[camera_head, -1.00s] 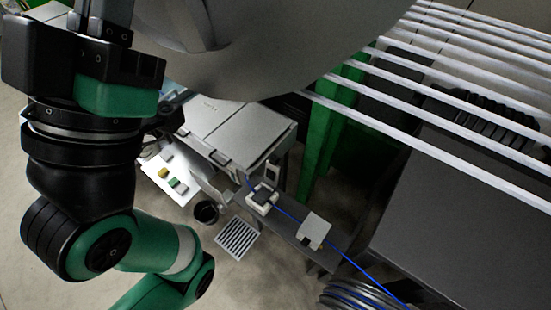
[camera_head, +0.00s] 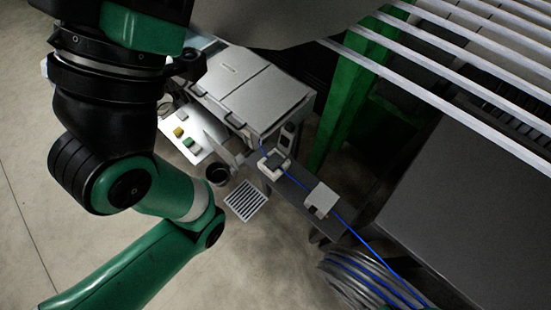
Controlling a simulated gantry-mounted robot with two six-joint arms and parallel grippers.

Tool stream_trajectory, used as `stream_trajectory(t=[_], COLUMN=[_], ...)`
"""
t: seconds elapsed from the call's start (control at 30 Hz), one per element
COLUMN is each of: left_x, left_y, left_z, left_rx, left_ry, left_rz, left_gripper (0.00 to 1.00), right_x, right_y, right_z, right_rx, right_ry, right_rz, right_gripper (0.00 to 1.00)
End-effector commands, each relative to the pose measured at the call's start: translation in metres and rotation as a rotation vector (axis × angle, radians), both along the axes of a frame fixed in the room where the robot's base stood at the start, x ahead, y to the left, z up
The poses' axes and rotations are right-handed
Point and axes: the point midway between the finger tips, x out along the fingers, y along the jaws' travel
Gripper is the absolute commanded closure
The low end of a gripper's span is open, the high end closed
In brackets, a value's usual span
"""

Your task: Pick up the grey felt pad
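I cannot pick out the grey felt pad for certain. A small dark grey square piece (camera_head: 277,160) sits in a white holder (camera_head: 266,172) on a narrow dark bench. A small greyish piece (camera_head: 188,115) lies on a white tray (camera_head: 176,143) beside a yellow block (camera_head: 178,132) and a green block (camera_head: 188,142). My green and black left arm fills the left of the view and runs out at the lower left, so its gripper is out of the picture. My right gripper does not show.
A closed grey case (camera_head: 245,85), a black cup (camera_head: 217,174) and a striped grate (camera_head: 245,201) are near. White bars cross the upper right.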

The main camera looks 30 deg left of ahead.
Motion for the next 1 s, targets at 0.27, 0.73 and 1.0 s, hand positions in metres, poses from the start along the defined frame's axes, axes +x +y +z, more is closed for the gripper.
stream_trajectory(t=[0.27, 0.73, 1.0], left_x=[0.0, 0.0, 0.0], left_y=[0.0, 0.0, 0.0], left_z=[0.0, 0.0, 0.0], left_rx=[0.0, 0.0, 0.0], left_ry=[0.0, 0.0, 0.0], left_rz=[0.0, 0.0, 0.0], left_gripper=[1.0, 0.46, 0.03], right_x=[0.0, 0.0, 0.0], right_y=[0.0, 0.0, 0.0], right_z=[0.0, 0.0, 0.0], right_rx=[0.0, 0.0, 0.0], right_ry=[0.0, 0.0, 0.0], right_rz=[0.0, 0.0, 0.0], right_gripper=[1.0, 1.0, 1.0])
